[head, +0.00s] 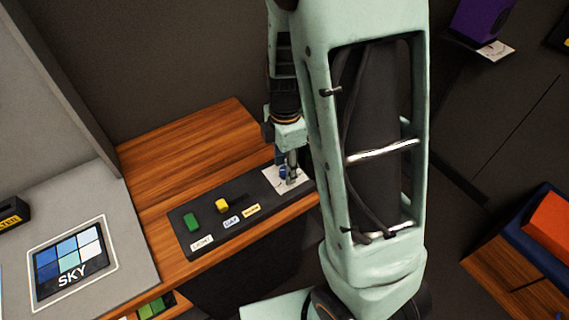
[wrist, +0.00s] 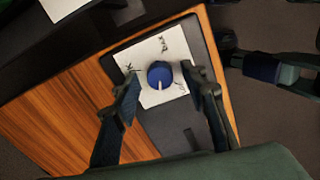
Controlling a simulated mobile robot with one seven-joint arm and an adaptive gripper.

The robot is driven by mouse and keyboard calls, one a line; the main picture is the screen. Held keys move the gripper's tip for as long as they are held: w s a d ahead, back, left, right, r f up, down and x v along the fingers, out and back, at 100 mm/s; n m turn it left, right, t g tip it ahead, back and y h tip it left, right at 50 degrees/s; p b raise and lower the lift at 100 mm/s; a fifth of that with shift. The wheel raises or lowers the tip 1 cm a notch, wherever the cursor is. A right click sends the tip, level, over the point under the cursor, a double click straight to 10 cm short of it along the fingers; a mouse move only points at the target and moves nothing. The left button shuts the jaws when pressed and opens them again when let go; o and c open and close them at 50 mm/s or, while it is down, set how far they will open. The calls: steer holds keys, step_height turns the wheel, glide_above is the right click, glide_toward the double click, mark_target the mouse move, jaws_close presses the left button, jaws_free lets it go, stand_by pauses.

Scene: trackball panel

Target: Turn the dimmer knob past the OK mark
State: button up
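The dimmer knob is a round blue knob (wrist: 160,73) with a white pointer line, on a white card (wrist: 178,46) with small dark marks. The pointer faces the lower side of the wrist picture. In the head view my gripper (head: 291,178) is down at the right end of the dark panel (head: 190,240), over the card (head: 270,176), and partly hides the blue knob (head: 282,172).
A green switch (head: 191,221) and a yellow switch (head: 222,205) with labels stand left on the panel. The panel lies on a wooden desk (head: 190,138). A grey console with a SKY screen (head: 70,262) is at far left. An orange box (head: 549,226) is at right.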

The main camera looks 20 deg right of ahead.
jaws_close()
stand_by(0.3)
